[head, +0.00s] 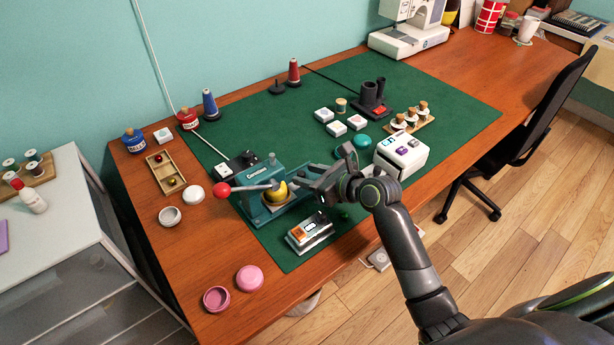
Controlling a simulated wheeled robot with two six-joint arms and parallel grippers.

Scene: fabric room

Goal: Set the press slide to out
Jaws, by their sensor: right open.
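The teal press (258,175) stands on the green mat at the left middle of the table. Its lever ends in a red ball (222,190) that points left. A yellow round part (277,191) sits at the press's front, by the slide, which is partly hidden behind my gripper. My right gripper (316,186) is open, with its fingers at the right side of the press, close to the slide area. I cannot tell whether they touch it. My left gripper is not in view.
A small device with a screen (310,232) stands just in front of the press. A white box with a purple button (402,154) is to the right of my gripper. Pink round containers (249,278) lie at the near left. The mat's middle (270,125) is clear.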

